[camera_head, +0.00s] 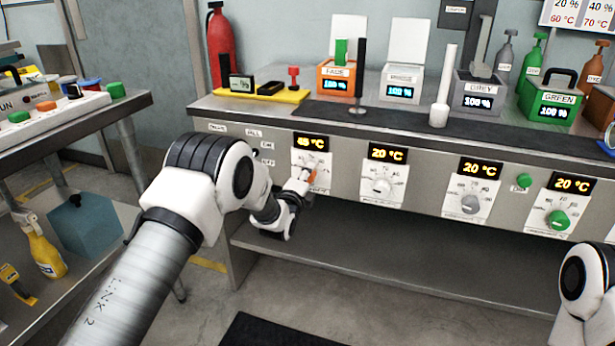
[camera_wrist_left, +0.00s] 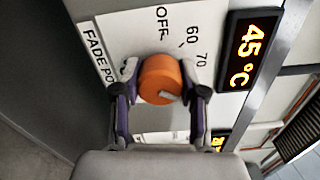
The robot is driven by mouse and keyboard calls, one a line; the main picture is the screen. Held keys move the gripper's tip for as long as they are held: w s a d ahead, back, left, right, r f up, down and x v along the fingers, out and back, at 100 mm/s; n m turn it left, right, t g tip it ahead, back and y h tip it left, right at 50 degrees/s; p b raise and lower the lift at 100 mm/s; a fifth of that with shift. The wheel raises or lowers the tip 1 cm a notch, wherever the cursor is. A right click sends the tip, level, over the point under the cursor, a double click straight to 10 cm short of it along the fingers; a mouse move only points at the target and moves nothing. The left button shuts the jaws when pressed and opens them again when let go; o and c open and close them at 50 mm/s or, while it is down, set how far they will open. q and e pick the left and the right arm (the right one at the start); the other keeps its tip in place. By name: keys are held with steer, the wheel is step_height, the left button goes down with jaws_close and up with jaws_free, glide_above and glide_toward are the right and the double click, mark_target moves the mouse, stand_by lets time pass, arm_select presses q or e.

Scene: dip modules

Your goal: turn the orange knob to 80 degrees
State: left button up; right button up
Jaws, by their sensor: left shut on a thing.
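The orange knob (camera_wrist_left: 160,80) sits on a white dial plate with the marks OFF, 60 and 70 in the left wrist view. My left gripper (camera_wrist_left: 165,85) is shut on the knob, one finger on each side of it. In the head view the orange knob (camera_head: 312,176) is mostly hidden behind my left gripper (camera_head: 305,182). The display (camera_wrist_left: 250,48) above this dial reads 45 °C; it also shows in the head view (camera_head: 310,142). My right gripper is not in view; only part of my right arm shows at the right edge.
Along the bench front sit a white knob (camera_head: 380,186), a grey knob (camera_head: 470,204) and a green knob (camera_head: 558,220), each under a display reading 20 °C. An orange FADE box (camera_head: 337,90) and other boxes stand on the bench top. A low shelf (camera_head: 400,270) runs underneath.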

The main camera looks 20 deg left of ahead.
arm_select(q)
steer(key=shift+f+m, duration=0.1)
steer(key=shift+m, duration=0.5)
steer(key=o, duration=1.1)
steer(key=shift+o, duration=0.2)
steer(key=s, duration=1.2)
steer(key=shift+a, duration=0.15)
